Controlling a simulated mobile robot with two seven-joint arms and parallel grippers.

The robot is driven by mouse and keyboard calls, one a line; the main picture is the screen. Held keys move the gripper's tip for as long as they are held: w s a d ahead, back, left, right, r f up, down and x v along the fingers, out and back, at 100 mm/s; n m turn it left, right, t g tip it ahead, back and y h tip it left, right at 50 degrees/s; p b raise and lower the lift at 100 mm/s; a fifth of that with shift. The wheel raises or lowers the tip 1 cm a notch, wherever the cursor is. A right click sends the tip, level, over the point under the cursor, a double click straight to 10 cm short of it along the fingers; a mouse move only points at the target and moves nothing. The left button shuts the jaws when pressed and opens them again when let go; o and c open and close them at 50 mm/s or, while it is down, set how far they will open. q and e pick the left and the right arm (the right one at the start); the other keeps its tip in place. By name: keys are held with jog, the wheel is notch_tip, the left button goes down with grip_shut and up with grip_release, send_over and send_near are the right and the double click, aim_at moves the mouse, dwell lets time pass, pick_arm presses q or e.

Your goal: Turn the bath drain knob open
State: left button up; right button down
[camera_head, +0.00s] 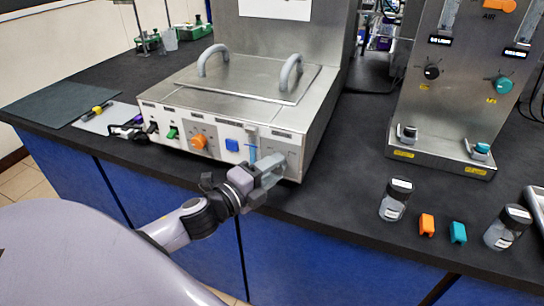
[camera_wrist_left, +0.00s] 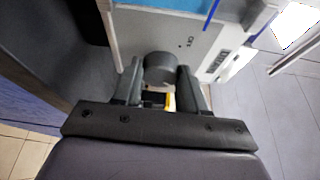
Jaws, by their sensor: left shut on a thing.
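The steel bath (camera_head: 240,90) stands on the dark bench, its light control panel (camera_head: 222,140) facing me. My left gripper (camera_head: 268,172) is at the right end of this panel and hides what it holds there in the head view. In the left wrist view a dark grey round knob (camera_wrist_left: 158,68), which I take as the drain knob, sits on the panel between the fingers of my left gripper (camera_wrist_left: 158,90). The fingers are shut on it, one on each side. Its turn angle is hard to tell. My right gripper is not in view.
An orange knob (camera_head: 199,141) and a blue button (camera_head: 232,145) sit left of my gripper. A steel gas panel (camera_head: 445,110) stands at the right.

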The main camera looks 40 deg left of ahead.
pick_arm(q)
jog(key=shift+m+g+p, duration=0.3)
jog(key=shift+m+p, duration=0.4)
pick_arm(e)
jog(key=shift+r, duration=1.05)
pick_arm(q)
jog(key=o, duration=1.1)
jog(key=shift+c, duration=0.2)
jog(key=shift+s, duration=0.15)
jog(key=s+a+b, duration=0.1)
jog(key=s, duration=0.5)
jog(key=shift+s+r, duration=0.35)
jog(key=shift+s, duration=0.05)
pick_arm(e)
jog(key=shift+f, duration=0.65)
pick_arm(q)
jog(key=s+d+f+n+g, duration=0.2)
jog(key=s+d+f+n, duration=0.1)
jog(key=f+n, duration=0.3)
jog(key=s+d+f+n+g, duration=0.2)
jog(key=s+d+f+n, duration=0.2)
jog(key=f+n, duration=0.3)
jog(key=s+d+f+n+g, duration=0.2)
jog(key=s+d+f+n, duration=0.2)
jog(key=f, duration=0.5)
jog(key=n, duration=0.2)
jog(key=shift+n+g+y, duration=0.3)
